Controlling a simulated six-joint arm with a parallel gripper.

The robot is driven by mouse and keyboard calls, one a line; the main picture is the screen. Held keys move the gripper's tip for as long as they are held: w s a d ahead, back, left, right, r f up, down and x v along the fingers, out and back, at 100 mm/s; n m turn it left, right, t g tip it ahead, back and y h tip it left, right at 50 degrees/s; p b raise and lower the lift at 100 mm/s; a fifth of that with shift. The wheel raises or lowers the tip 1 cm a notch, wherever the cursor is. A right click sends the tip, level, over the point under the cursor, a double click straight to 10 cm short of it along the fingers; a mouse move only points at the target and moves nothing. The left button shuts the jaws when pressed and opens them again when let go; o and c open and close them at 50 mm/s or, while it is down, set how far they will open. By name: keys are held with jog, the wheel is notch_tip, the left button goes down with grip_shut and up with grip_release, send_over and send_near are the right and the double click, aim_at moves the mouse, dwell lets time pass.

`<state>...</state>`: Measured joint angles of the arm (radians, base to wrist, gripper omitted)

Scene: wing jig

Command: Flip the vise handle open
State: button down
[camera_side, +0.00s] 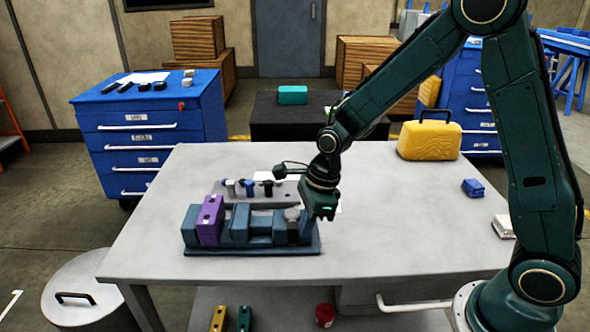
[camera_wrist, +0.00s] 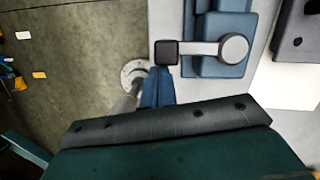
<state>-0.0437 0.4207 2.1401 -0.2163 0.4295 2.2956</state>
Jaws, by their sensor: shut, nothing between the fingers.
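The blue vise (camera_side: 260,232) sits on its base plate on the table, with a purple block (camera_side: 210,222) at its left part. In the wrist view, the vise handle (camera_wrist: 203,49) is a grey bar running from a dark square hub to a round knob, lying across the blue vise body (camera_wrist: 215,70). My gripper (camera_side: 320,215) is over the right end of the vise in the side view and partly hides that end. In the wrist view, my gripper's blue fingers (camera_wrist: 156,80) are shut and empty, just below the dark hub; I cannot tell whether they touch it.
Behind the vise, a grey rack (camera_side: 262,192) holds several small tools. A yellow case (camera_side: 430,140) stands at the back right of the table (camera_side: 400,225). A small blue box (camera_side: 473,187) lies near the right edge. The table's middle right is clear.

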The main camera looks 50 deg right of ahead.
dwell(0.4)
jog(key=s+d+r, duration=0.2)
jog(key=r, duration=0.3)
jog(key=s+d+r, duration=0.2)
jog(key=r, duration=0.2)
jog(key=shift+s+d+r, duration=0.25)
jog(key=shift+s+r, duration=0.05)
jog(key=shift+r, duration=0.05)
jog(key=shift+r, duration=0.1)
dwell(0.4)
jog(key=s+d+r+n+t+h, duration=0.1)
jog(key=s+r+n+t, duration=0.1)
jog(key=s+r+n, duration=0.3)
jog(key=s+d+r+n+t+h, duration=0.1)
jog(key=s+r+n, duration=0.4)
jog(key=s+n, duration=0.7)
jog(key=n+t, duration=0.1)
jog(key=n, duration=0.6)
jog(key=shift+s+d+n, duration=0.15)
jog(key=shift+d+n, duration=0.05)
jog(key=shift+n, duration=0.1)
